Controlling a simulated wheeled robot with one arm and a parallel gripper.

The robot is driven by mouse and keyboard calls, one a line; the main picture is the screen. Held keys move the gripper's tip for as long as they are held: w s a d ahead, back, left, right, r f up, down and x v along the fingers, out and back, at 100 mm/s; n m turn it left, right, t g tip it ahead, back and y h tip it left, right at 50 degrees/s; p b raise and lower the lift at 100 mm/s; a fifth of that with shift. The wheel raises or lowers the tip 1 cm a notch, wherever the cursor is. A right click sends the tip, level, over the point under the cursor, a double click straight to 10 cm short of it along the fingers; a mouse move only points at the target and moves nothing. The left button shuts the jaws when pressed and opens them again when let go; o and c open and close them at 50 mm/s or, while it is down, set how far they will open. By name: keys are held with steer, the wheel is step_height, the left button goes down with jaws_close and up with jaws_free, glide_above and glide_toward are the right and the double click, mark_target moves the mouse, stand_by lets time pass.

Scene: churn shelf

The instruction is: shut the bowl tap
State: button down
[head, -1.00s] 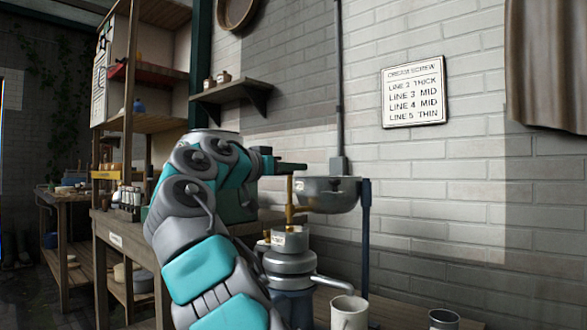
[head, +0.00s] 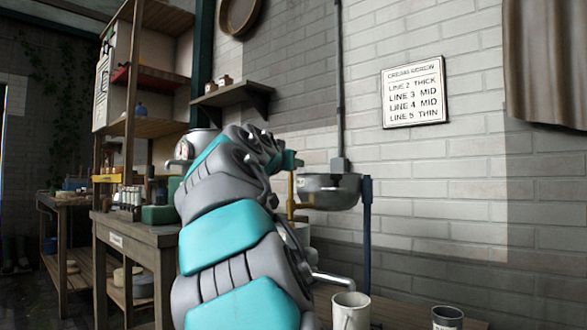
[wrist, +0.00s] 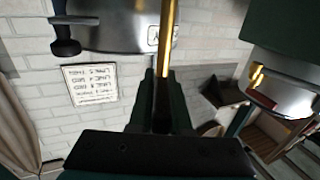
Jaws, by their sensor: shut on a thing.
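The metal bowl (head: 330,190) stands against the white brick wall, right of my arm. It also shows in the wrist view (wrist: 115,30), where the picture is upside down. The brass bowl tap (head: 291,192) is an upright piece at the bowl's left side, and in the wrist view it is a brass rod (wrist: 168,35) running down between my fingers. My gripper (wrist: 162,88) is shut on the brass rod. In the head view my gripper (head: 296,160) is at the top of the brass piece, and my arm hides most of the machine below the bowl.
A white mug (head: 350,314) and a dark cup (head: 447,318) stand in front at the lower right. A blue post (head: 367,225) is right of the bowl. A wooden bench (head: 145,237) is on the left. A lettered sign (head: 413,92) hangs on the wall.

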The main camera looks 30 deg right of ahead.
steer(key=shift+a+r+n+t+y+p, duration=0.15)
steer(key=shift+n+t+y+p, duration=0.15)
steer(key=shift+n+t+y, duration=0.6)
steer(key=shift+w+a+n+t+y+p, duration=0.15)
steer(key=shift+n+t+y+p, duration=0.45)
steer(key=shift+n+y+p, duration=1.95)
steer(key=shift+a+n+t+y+p, duration=0.2)
steer(key=shift+n+t+y+p, duration=0.4)
steer(key=shift+n+y+p, duration=1.4)
steer(key=shift+w+a+n+t+y+p, duration=0.15)
steer(key=shift+n+t+y+p, duration=0.8)
steer(key=shift+y+p, duration=2.4)
steer(key=shift+s+n+g+y+b, duration=0.1)
steer(key=shift+n+g+y+b, duration=0.55)
steer(key=shift+y, duration=0.55)
steer(key=c, duration=0.9)
jaws_free()
steer(key=shift+o, duration=0.2)
steer(key=shift+s, duration=0.1)
